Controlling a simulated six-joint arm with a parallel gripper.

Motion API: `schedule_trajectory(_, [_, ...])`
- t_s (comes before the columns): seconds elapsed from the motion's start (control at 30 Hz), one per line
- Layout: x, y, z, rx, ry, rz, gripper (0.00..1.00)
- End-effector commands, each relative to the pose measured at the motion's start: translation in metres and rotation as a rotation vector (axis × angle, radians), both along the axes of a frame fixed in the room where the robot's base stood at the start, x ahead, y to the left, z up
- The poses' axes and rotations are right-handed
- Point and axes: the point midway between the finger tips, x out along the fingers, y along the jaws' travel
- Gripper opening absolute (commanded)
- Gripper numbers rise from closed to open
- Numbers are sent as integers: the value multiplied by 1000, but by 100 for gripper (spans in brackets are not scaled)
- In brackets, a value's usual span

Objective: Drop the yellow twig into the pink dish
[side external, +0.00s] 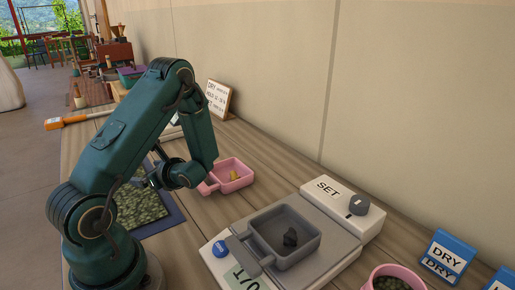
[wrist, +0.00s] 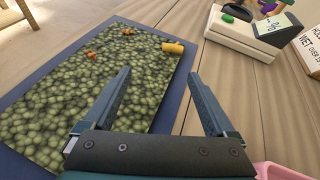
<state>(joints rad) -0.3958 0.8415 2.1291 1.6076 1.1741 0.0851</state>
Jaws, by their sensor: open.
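My gripper (wrist: 158,76) is open with nothing between its fingers, above the bed of green beans (wrist: 60,95). A yellow twig (wrist: 173,47) lies on the beans at the far right edge of their blue-rimmed tray (wrist: 178,100), ahead of my fingertips. The pink dish (wrist: 272,171) shows only as a corner at lower right in the wrist view. My arm hides part of the tray in the side view.
Two small orange-brown bits (wrist: 127,31) (wrist: 90,55) lie on the beans. A white meter (wrist: 240,38) stands beyond the tray. Bare wood lies between.

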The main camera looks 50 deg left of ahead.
Motion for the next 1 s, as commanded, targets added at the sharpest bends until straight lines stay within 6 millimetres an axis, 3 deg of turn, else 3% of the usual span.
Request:
schedule_trajectory(0.13, [13, -4, 22, 27, -90, -3, 91])
schedule_trajectory(0.5, [22, -28, 59, 28, -312, 68, 91])
schedule_trajectory(1.0, [19, -76, 87, -74, -631, 206, 91])
